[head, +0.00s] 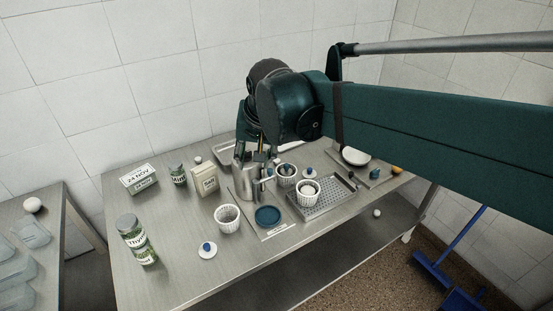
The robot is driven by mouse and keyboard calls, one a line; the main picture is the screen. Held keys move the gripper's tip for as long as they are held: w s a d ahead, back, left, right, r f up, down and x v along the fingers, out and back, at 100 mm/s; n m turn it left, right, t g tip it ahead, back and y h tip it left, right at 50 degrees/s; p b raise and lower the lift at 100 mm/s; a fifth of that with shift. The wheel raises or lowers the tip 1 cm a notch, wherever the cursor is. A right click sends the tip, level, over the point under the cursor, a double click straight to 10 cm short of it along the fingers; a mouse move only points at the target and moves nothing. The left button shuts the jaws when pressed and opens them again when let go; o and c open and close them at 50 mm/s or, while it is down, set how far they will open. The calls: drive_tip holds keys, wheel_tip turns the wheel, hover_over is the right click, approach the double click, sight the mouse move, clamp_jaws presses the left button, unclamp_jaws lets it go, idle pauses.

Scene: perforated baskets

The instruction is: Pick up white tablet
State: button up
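I cannot tell for sure which thing is the white tablet. Several small white things show: a flat white disc (207,253) with a blue ball on it at the front left of the steel table, a white ball (197,160) near the back edge, and another (376,213) at the right, beyond the front edge. My gripper (264,166) points down over the middle of the table, close to a metal container (243,176). Its fingers are small and partly hidden, so I cannot see whether they are open or hold anything.
Ribbed white cups (227,220), a blue dish (267,216) and a perforated tray (325,199) surround the gripper. Jars (131,229), a cream container (205,179) and a labelled box (139,180) stand left. The front left tabletop is mostly clear.

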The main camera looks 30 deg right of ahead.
drive_tip(key=w+d+m+g+p, duration=0.2)
drive_tip(key=w+d+m+p, duration=0.4)
drive_tip(key=w, duration=0.4)
drive_tip(key=m+g+p, duration=0.3)
drive_tip(key=m+p, duration=0.3)
drive_tip(key=m, duration=0.1)
hover_over(277, 160)
wheel_tip(277, 160, down, 6)
drive_tip(key=shift+y, duration=0.3)
wheel_tip(277, 160, down, 8)
drive_tip(key=shift+r, duration=0.1)
drive_tip(key=shift+f, duration=0.4)
drive_tip(key=shift+f, duration=1.25)
